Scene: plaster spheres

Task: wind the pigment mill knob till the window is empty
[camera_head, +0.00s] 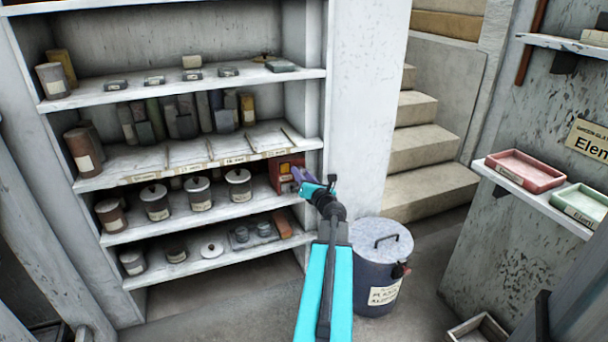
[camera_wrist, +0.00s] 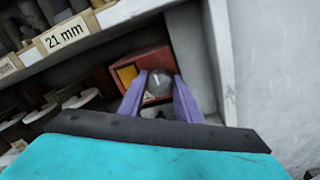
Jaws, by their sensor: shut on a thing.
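The pigment mill (camera_head: 283,174) is a red box on the right end of a shelf in the head view, partly hidden by my gripper (camera_head: 302,178). In the wrist view the mill (camera_wrist: 150,62) shows a yellow window (camera_wrist: 127,74) on the left of its front. A round grey knob (camera_wrist: 160,82) with a pale mark sits to the right of the window. My gripper (camera_wrist: 160,104) has purple fingers on either side of the knob and is shut on it. The window looks filled with yellow.
Lidded pots (camera_head: 197,194) stand left of the mill on the same shelf. A shelf board with a "21 mm" label (camera_wrist: 66,34) runs above the mill. The white shelf side wall (camera_wrist: 240,60) is close on the right. A dark lidded bin (camera_head: 378,275) stands on the floor.

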